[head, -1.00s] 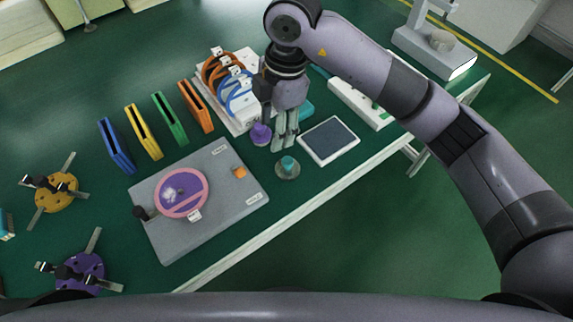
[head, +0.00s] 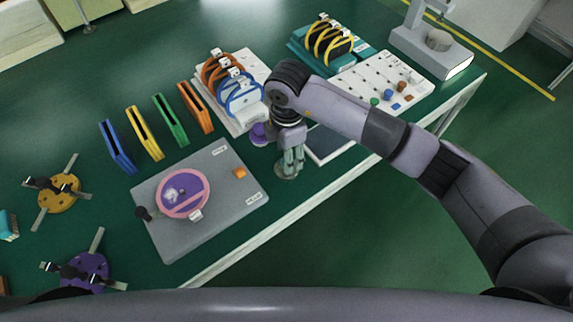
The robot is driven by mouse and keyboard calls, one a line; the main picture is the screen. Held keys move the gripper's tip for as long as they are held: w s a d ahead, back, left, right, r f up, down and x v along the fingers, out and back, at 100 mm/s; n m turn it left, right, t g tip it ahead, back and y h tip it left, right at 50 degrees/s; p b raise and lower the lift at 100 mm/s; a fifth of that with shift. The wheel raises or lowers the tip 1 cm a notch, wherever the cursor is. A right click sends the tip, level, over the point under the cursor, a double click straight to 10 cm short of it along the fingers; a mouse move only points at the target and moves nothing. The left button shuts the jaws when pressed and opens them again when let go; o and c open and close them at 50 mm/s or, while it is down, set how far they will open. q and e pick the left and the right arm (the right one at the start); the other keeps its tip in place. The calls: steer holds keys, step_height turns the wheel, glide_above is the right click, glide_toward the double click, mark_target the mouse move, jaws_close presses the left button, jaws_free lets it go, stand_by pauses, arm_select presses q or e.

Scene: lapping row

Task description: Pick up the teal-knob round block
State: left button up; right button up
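The teal-knob round block (head: 287,175) sits on the green table top near its front edge. Its grey round base shows below my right gripper, while its teal knob is mostly hidden behind the fingers. My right gripper (head: 291,164) points down over the block, with its fingertips low around the knob. Whether the fingers touch or grip the knob cannot be made out. My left gripper is not in view.
A purple-knob block (head: 259,134) stands just left of my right gripper. A grey plate (head: 225,200) with a pink-rimmed disc (head: 183,213) and an orange piece (head: 240,173) lies to the left. A dark-topped pad (head: 328,143) lies close on the right, partly behind my arm.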

steer(key=shift+w+a+f+p, duration=0.1)
steer(key=shift+f+p, duration=0.1)
steer(key=shift+f, duration=0.95)
steer(key=shift+a+f+p, duration=0.1)
steer(key=shift+f+p, duration=0.1)
steer(key=shift+f, duration=0.95)
jaws_close()
